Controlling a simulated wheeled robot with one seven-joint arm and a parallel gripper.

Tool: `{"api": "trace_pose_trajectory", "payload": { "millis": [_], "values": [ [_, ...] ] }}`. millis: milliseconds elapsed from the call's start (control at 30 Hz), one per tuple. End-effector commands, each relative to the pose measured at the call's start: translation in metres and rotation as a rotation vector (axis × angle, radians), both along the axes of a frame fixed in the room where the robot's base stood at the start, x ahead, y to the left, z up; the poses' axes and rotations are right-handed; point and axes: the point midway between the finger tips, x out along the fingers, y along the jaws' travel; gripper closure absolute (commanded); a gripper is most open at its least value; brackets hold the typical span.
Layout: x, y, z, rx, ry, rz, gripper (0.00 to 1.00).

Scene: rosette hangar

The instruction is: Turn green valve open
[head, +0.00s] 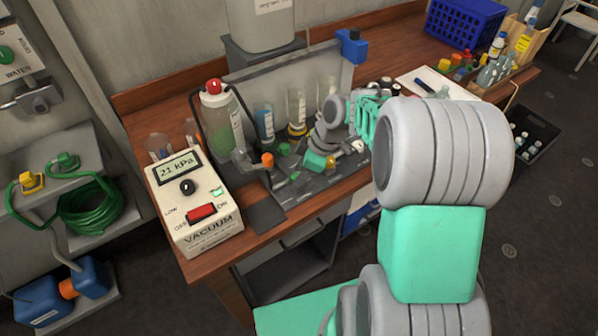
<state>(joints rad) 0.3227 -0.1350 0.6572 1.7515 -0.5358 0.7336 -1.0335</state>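A small green valve knob (284,149) shows on the bench, just right of an orange knob (267,160), among dark and grey fittings. My gripper (293,177) is small in the head view, low over the grey work surface. It is just below and to the right of the green knob. I cannot tell whether it touches anything there. Its fingers are hard to make out against the dark fittings, so whether they are open or shut does not show.
A vacuum box (195,217) reading 21 kPa stands left of the fittings. A red-capped bottle (218,120) and several glass cylinders stand behind them. A blue crate (467,22) and a wooden bottle box (528,46) are at the back right. My arm covers the bench's right front.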

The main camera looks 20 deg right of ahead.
Motion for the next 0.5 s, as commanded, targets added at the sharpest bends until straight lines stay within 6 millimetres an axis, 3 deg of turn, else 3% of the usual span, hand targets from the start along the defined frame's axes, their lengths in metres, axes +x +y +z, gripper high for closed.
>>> {"api": "trace_pose_trajectory", "payload": {
  "millis": [233, 500],
  "values": [
    [0.0008, 0.0006, -0.0021, -0.001, -0.002, -0.001, 0.49],
    [0.0008, 0.0004, -0.0018, -0.001, -0.001, -0.002, 0.70]
  ]
}}
